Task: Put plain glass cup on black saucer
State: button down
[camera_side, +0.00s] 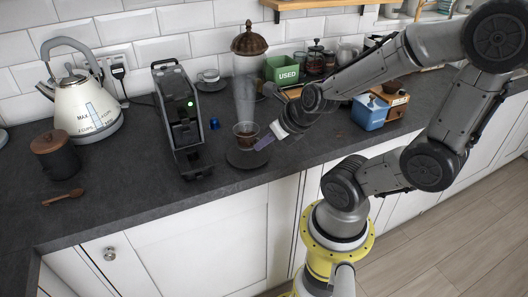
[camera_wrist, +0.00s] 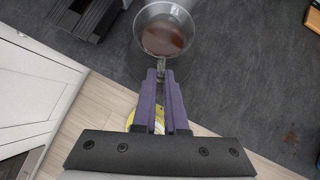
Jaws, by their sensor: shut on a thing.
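The plain glass cup (camera_side: 245,130), with brown liquid in it, is upright at the front of the worktop. It also shows at the top of the wrist view (camera_wrist: 164,36). The black saucer (camera_side: 247,160) is a dark disc directly below the cup. I cannot tell whether the cup's base touches the saucer or is held just above it. My gripper (camera_side: 264,142) reaches in from the right. Its purple fingers (camera_wrist: 162,76) are shut on the near side of the cup, seemingly at its handle. The fingers hide the part they grip.
A black coffee machine (camera_side: 182,120) stands left of the cup, with a small blue object (camera_side: 214,123) beside it. A tall glass container with a brown lid (camera_side: 249,42) stands behind. A green box (camera_side: 281,70) and blue box (camera_side: 369,112) are to the right. The worktop's front edge is close.

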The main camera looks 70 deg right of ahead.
jog(key=shift+f, duration=1.6)
jog(key=shift+f, duration=0.1)
jog(key=c, duration=1)
grip_release()
jog(key=shift+o, duration=0.2)
jog(key=shift+s, duration=0.1)
